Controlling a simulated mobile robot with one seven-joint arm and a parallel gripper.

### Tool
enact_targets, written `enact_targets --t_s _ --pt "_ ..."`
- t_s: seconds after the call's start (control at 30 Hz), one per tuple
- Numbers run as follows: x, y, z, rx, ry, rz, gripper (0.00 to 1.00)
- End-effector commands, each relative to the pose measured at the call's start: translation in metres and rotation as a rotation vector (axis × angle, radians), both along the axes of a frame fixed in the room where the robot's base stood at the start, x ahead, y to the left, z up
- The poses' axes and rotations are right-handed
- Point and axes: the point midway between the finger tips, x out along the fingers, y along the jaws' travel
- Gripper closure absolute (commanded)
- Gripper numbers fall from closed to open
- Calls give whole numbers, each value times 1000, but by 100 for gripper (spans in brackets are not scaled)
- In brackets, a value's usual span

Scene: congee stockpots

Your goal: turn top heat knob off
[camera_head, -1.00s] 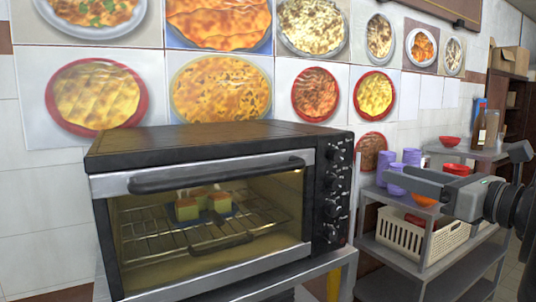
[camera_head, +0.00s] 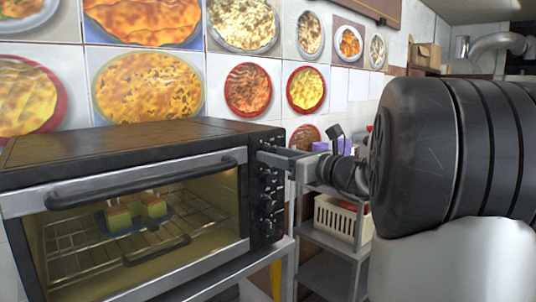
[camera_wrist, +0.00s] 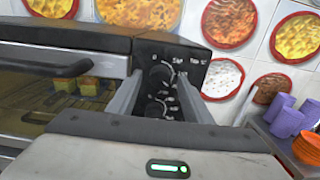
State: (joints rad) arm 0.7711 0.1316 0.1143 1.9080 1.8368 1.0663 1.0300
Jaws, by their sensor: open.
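The black toaster oven (camera_head: 130,135) has a dark control panel (camera_head: 268,236) with several round knobs in a column on its right front. In the wrist view an upper knob (camera_wrist: 160,76) and a lower knob (camera_wrist: 155,108) show, with white markings around them. I cannot read which label is top heat. My gripper (camera_head: 268,156) is open at the upper part of the panel. In the wrist view its fingers (camera_wrist: 160,84) lie left and right of the upper knob; I cannot tell whether they touch it. The gripper body hides the panel's lower part.
The oven's door handle (camera_head: 145,182) sticks out left of the panel. Cake pieces (camera_head: 137,208) sit inside behind the glass. A metal shelf (camera_head: 328,240) with a white basket (camera_head: 338,217) stands to the right. Purple cups (camera_wrist: 285,115) show there. Food posters cover the wall.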

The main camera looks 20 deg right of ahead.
Motion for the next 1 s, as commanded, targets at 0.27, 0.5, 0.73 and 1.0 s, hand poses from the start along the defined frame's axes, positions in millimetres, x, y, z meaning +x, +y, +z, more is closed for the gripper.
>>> enact_targets --t_s 0.27,0.5,0.73,1.0 --pt "2 1 0 -1 0 0 54" --pt "2 1 0 -1 0 0 90" --pt "2 1 -1 -10 -4 0 95" --pt "2 1 -5 -108 -40 1 95"
